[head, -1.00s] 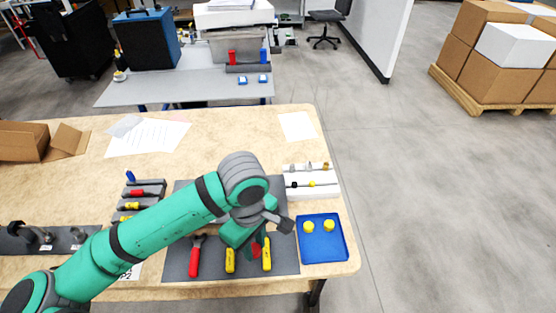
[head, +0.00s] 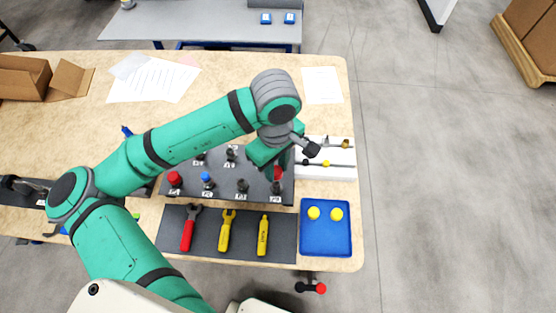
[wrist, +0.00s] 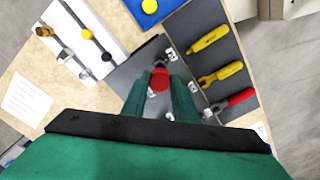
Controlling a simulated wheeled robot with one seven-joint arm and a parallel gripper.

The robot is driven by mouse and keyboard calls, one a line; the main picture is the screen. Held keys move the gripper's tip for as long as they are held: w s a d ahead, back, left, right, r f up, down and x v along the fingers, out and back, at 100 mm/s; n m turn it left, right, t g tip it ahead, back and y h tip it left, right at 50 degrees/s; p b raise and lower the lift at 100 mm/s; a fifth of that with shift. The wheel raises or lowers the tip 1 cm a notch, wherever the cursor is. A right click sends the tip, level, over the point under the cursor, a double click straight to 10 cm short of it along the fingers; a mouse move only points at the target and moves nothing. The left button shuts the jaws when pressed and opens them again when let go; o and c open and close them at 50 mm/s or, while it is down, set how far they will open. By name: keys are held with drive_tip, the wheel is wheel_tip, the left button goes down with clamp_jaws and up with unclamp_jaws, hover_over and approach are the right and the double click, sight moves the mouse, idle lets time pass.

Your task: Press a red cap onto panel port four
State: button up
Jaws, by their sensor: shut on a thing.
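The dark grey panel (head: 222,190) lies on the wooden table, with several dark upright ports, small white labels, one red-capped port (head: 174,179) and one blue-capped port (head: 207,179). My gripper (head: 279,168) is at the panel's right end, shut on a red cap (head: 278,174). In the wrist view the red cap (wrist: 160,79) sits between the two green fingertips. The rightmost front port (head: 276,187) stands just below the cap in the head view; I cannot tell whether they touch. The label text there is too small to read surely.
A grey mat (head: 285,247) in front holds a red tool and two yellow tools. A blue tray (head: 345,240) with two yellow caps is at right. A white rack (head: 338,171) with connectors stands behind it, close to my gripper. Papers (head: 150,80) lie at the back.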

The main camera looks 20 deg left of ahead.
sight(277, 181)
drive_tip(key=shift+f, duration=2.45)
drive_tip(key=shift+f+n, duration=0.2)
drive_tip(key=shift+n, duration=0.3)
drive_tip(key=shift+f, duration=1)
drive_tip(key=o, duration=1.1)
drive_tip(key=shift+c, duration=0.2)
